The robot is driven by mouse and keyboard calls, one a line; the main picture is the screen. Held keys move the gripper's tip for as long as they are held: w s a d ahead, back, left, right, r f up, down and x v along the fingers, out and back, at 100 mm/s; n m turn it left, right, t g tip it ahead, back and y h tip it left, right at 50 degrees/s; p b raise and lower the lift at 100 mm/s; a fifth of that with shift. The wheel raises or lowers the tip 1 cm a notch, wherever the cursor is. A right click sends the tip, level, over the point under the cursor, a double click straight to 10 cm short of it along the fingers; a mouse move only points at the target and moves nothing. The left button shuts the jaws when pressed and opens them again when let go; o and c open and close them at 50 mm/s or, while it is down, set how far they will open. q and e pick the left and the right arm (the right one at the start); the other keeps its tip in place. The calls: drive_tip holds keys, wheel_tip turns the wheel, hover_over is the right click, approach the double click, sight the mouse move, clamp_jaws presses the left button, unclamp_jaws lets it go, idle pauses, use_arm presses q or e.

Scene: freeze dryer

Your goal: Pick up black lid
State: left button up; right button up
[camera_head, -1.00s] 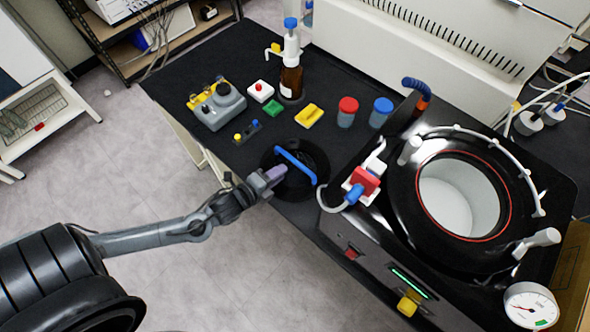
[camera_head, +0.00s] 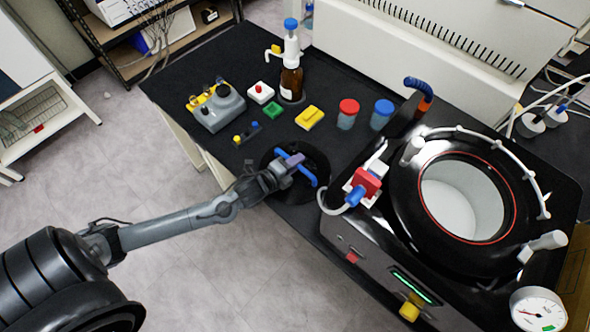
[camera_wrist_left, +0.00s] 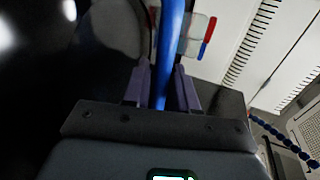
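The black lid (camera_head: 314,186) is a round dark disc lying on the black bench beside the freeze dryer. A blue bar handle (camera_head: 306,176) crosses its top; the handle also shows in the left wrist view (camera_wrist_left: 171,50). My left gripper (camera_head: 292,161) is at the handle, its purple-grey fingers covering part of it. In the left wrist view my left gripper (camera_wrist_left: 163,85) has its fingers apart, one on each side of the handle, with a narrow dark gap at the left finger. My right gripper is not in view.
The freeze dryer (camera_head: 400,215) with its open round chamber stands right of the lid. A red-and-blue valve (camera_head: 365,186) with a hose is close to the lid's right side. A red-capped jar (camera_head: 347,115), a yellow block (camera_head: 309,117) and a small switch block (camera_head: 247,133) stand behind it.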

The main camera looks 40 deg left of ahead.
use_arm(q)
drive_tip(key=shift+c, duration=0.4)
clamp_jaws()
drive_tip(key=shift+r, duration=0.1)
